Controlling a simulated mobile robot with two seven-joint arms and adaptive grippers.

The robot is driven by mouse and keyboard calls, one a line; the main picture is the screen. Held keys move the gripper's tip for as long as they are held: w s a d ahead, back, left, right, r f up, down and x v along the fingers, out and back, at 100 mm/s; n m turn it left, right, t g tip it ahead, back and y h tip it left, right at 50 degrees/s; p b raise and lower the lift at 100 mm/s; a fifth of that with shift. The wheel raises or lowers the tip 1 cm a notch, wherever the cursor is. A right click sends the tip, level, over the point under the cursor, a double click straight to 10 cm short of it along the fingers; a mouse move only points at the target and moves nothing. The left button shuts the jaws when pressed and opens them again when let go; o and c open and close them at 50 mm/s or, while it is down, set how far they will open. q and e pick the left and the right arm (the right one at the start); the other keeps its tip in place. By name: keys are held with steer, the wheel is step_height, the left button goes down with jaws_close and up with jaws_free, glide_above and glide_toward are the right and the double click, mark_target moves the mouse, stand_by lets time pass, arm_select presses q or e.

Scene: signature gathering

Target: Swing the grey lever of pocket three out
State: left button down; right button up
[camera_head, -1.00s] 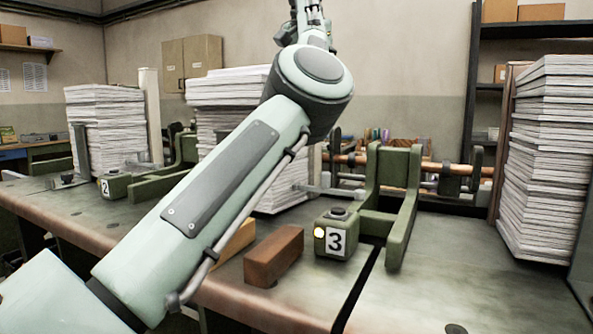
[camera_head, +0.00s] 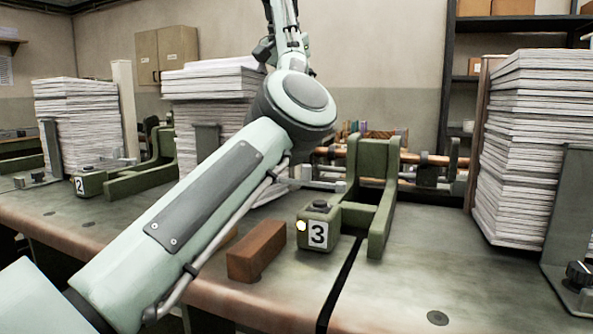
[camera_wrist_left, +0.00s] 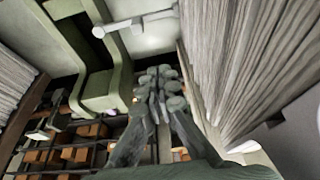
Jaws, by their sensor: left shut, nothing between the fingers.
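Pocket three has a green block with a white "3" label (camera_head: 317,234) and a green upright frame (camera_head: 375,190) behind it. A grey lever (camera_head: 322,185) lies low to the left of that frame, partly hidden by my left arm. In the left wrist view, a pale grey rod that looks like the lever (camera_wrist_left: 120,31) runs beside the green frame (camera_wrist_left: 112,75), above the fingers in the picture. My left gripper (camera_wrist_left: 160,82) is shut and empty, apart from the rod, between the frame and a paper stack (camera_wrist_left: 240,65). My right gripper is not in view.
A brown block (camera_head: 257,250) lies left of the "3" block. Tall paper stacks stand at the far left (camera_head: 82,120), behind my arm (camera_head: 205,85) and at the right (camera_head: 530,150). Pocket two (camera_head: 88,184) is at left. The table's front right (camera_head: 430,280) is mostly clear.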

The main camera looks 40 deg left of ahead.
mark_target(309, 176)
arm_select(q)
steer(key=x, duration=1.5)
steer(key=shift+f, duration=0.1)
steer(key=s, duration=0.2)
steer(key=shift+s+d, duration=0.3)
steer(key=shift+s, duration=0.1)
steer(key=shift+s+d, duration=0.1)
steer(key=shift+s, duration=0.5)
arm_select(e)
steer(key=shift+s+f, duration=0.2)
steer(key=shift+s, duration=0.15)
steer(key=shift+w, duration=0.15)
